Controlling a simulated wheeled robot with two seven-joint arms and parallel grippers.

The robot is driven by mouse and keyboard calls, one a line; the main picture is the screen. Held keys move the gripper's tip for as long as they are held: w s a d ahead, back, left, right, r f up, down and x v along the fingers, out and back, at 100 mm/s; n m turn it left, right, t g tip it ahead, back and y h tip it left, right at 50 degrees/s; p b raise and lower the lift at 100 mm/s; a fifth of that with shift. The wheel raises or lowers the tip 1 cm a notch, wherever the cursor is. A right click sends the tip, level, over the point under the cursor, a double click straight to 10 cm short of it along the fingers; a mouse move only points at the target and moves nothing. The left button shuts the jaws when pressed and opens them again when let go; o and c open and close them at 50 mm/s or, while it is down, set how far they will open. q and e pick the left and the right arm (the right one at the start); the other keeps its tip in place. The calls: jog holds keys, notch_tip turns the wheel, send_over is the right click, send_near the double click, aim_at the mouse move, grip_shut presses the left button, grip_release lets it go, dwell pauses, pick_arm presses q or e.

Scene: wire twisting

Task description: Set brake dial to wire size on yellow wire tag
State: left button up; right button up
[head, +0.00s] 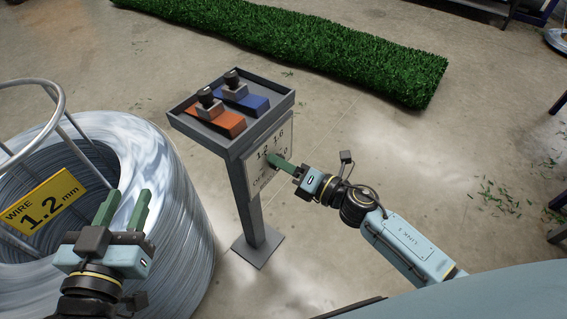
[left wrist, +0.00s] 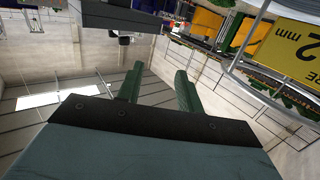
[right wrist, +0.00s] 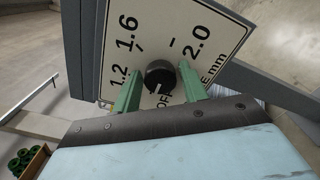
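The yellow wire tag (head: 47,199) on the wire coil reads "WIRE 1.2 mm"; part of it shows in the left wrist view (left wrist: 288,48). The black brake dial (right wrist: 160,74) sits on a white plate marked OFF, 1.2, 1.6 and 2.0. A pale mark on its lower edge appears to face OFF. My right gripper (right wrist: 161,90) is at the plate, its green fingers apart on either side of the dial, with gaps visible. In the head view the right gripper (head: 283,163) hides the dial. My left gripper (head: 124,209) is open and empty in front of the coil.
A green turf strip (head: 300,45) lies behind.

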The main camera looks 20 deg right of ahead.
jog(key=c, duration=0.6)
pick_arm(q)
jog(key=s+a+f+g+y+p, duration=0.2)
jog(key=s+a+f+g+p, duration=0.1)
jog(key=s+f+g, duration=0.4)
jog(key=s+a+f+g+y+p, duration=0.2)
jog(key=s+a+f+g, duration=0.2)
jog(key=s+f+g, duration=0.25)
notch_tip(320, 180, down, 7)
jog(key=w+a+p, duration=0.1)
jog(key=a+p, duration=0.1)
jog(key=shift+f+n+y+p, duration=0.2)
jog(key=shift+n+y+p, duration=0.1)
jog(key=shift+p, duration=0.1)
pick_arm(e)
jog(key=shift+f+m, duration=0.1)
jog(key=shift+m, duration=5.9)
jog(key=shift+c, duration=0.2)
pick_arm(q)
jog(key=shift+w, duration=0.1)
jog(key=shift+d, duration=0.1)
pick_arm(e)
jog(key=o, duration=1)
